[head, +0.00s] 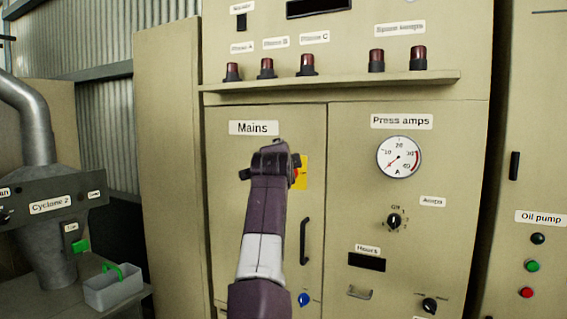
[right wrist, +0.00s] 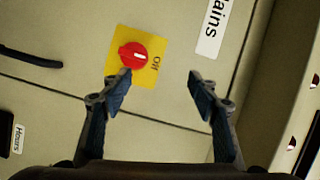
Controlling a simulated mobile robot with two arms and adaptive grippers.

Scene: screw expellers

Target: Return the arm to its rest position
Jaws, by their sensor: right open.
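My right arm (head: 262,215) rises from the bottom middle of the head view, extended toward the cabinet door labelled Mains. Its gripper (head: 277,150) is in front of that door and partly covers a yellow plate (head: 303,174). In the right wrist view the gripper (right wrist: 160,84) is open, with its two blue-padded fingers well apart and nothing between them. A red knob (right wrist: 131,55) on the yellow plate (right wrist: 117,38) shows just beyond the left fingertip. The word Off is printed on the plate. Whether the fingertip touches the plate is unclear. My left gripper is not in view.
The Mains door has a dark handle (head: 304,241) and a blue knob (head: 304,299) below. A ledge with red lamps (head: 307,65) juts out above. The Press amps gauge (head: 399,157) is to the right. A grey basket (head: 113,288) stands at lower left.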

